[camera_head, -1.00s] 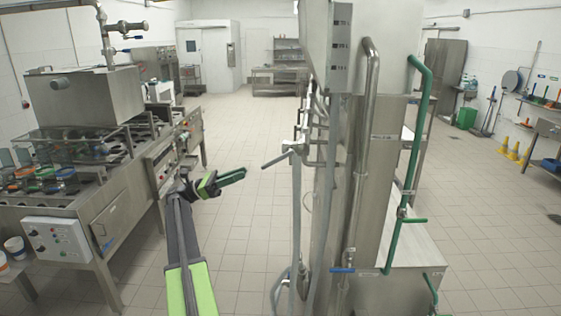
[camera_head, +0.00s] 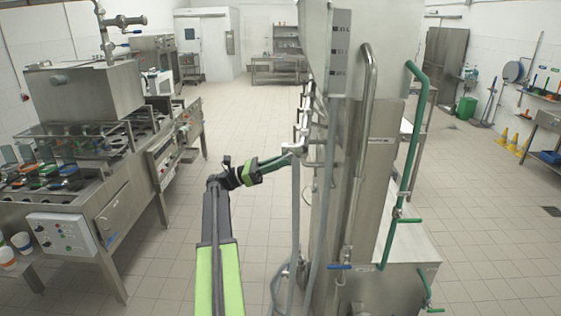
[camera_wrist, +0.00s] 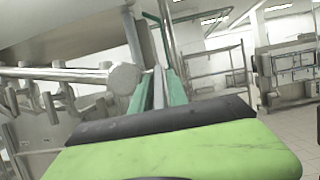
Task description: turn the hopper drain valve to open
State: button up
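A valve with a pale body (camera_head: 296,148) sits on the left side of the tall steel tower. My gripper (camera_head: 281,161) is right at it, where its grey lever is largely hidden by the fingers. In the wrist view, my two green fingers (camera_wrist: 158,88) point away from the camera with a narrow grey strip between them. I cannot tell if this strip is the lever or whether the fingers press on it. A steel pipe with a round pale end (camera_wrist: 124,78) lies just left of the fingers.
The steel tower (camera_head: 340,190) stands close on the right, with a blue valve handle (camera_head: 341,267) and a green pipe (camera_head: 417,130). A steel machine (camera_head: 118,210) with a box-shaped tank (camera_head: 85,95) stands at left. Tiled floor is clear between them.

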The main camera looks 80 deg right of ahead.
grip_shut()
dwell(1.3)
